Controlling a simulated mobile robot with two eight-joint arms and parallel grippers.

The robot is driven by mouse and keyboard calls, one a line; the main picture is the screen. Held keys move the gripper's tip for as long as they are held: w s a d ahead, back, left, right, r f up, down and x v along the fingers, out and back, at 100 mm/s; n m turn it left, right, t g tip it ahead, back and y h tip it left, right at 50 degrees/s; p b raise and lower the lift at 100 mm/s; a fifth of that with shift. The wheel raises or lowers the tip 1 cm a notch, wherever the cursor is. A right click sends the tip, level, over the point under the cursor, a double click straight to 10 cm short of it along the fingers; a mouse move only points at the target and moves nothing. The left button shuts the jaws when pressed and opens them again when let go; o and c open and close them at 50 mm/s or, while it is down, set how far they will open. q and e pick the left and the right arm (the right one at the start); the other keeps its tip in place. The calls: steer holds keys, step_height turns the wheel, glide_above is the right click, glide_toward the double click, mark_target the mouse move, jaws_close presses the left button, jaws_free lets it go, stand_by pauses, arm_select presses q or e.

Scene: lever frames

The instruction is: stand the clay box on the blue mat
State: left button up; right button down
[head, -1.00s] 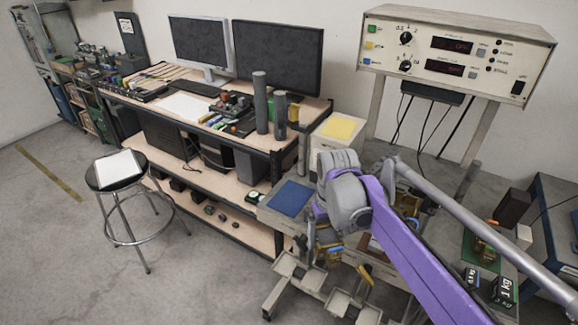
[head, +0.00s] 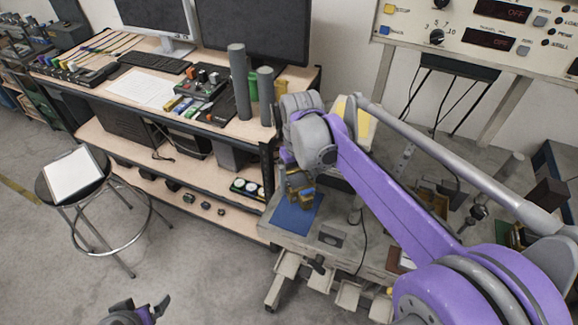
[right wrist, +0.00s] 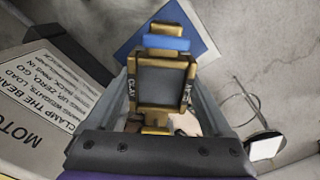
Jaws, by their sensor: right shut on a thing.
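The clay box (right wrist: 161,83) has a brown-gold frame, a dark grey panel and a lettered side in the right wrist view. My right gripper (head: 297,176) is shut on it, with one finger at each side. The box also shows in the head view (head: 302,195), hanging below the gripper over the back part of the blue mat (head: 293,219). The blue mat (right wrist: 129,50) shows behind the box in the right wrist view. I cannot tell whether the box touches the mat. My left gripper (head: 143,305) is at the bottom of the head view, open and empty.
A wooden workbench (head: 208,128) with monitors and dark upright cylinders stands at left. A stool (head: 75,177) with paper stands further left. An instrument panel (head: 480,40) stands behind.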

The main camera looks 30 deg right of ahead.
steer(key=shift+s+f+b, duration=0.25)
steer(key=shift+f+b, duration=0.15)
steer(key=shift+f, duration=0.7)
steer(key=b, duration=0.2)
glide_above(298, 209)
steer(key=shift+w+f, duration=0.15)
steer(key=shift+f, duration=2)
arm_select(q)
steer(key=s+f, duration=0.1)
steer(key=f, duration=0.2)
steer(key=s+f, duration=0.1)
steer(key=shift+s+f, duration=0.3)
steer(key=shift+f, duration=0.05)
arm_select(e)
steer(key=shift+w, duration=0.1)
arm_select(q)
steer(key=shift+s+f+b, duration=0.2)
steer(key=shift+f+b, duration=0.25)
steer(key=shift+b, duration=0.05)
arm_select(e)
steer(key=shift+f, duration=0.6)
